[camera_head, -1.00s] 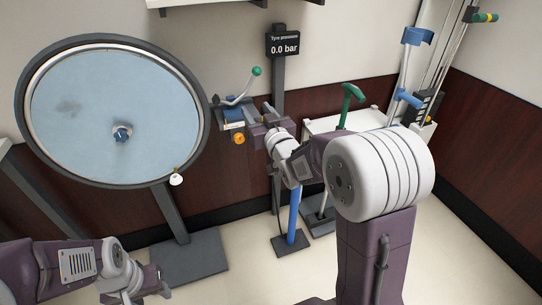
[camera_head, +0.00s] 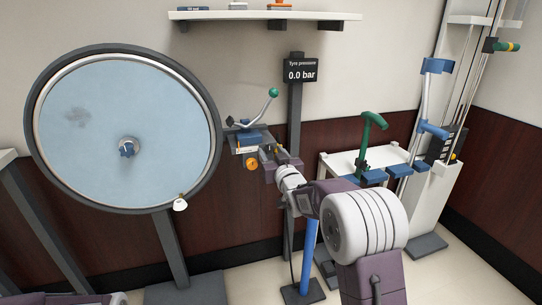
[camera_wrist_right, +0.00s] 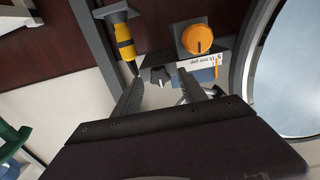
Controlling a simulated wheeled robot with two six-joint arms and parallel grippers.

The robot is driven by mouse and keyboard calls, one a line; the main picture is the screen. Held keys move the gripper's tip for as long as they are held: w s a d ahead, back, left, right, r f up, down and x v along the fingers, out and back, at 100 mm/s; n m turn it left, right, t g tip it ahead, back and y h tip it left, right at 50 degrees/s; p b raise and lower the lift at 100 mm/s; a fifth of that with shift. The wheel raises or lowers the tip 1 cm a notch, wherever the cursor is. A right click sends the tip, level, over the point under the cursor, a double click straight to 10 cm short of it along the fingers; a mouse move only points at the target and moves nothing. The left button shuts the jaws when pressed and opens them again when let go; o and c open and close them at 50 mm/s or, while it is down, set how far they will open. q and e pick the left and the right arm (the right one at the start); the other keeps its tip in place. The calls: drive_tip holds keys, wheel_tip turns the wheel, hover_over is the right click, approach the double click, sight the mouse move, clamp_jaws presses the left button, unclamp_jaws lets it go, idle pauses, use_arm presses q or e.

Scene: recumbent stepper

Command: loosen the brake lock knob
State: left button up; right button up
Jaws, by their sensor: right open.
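A dark lobed knob (camera_wrist_right: 158,77) shows in the right wrist view on the front of a small bracket, and a larger orange knob (camera_wrist_right: 196,40) sits beside it. I cannot tell from labels which is the brake lock knob. In the head view the orange knob (camera_head: 251,164) is below the blue-topped bracket (camera_head: 250,140) with the green-ball lever (camera_head: 272,94). My right gripper (camera_wrist_right: 160,80) is open, its fingers on either side of the dark knob in the picture; contact is not clear. It also shows in the head view (camera_head: 269,160). My left gripper is out of view.
A large wheel with a pale blue disc (camera_head: 90,110) stands left of the bracket. The tyre pressure display post (camera_head: 294,110) is just right of it. A yellow-black handle (camera_wrist_right: 124,40) is near my right fingers. A white table (camera_head: 340,165) and crutches stand farther right.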

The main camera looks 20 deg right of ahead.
drive_tip(key=shift+w, duration=0.35)
drive_tip(key=shift+c, duration=0.3)
clamp_jaws()
drive_tip(key=shift+n, duration=0.4)
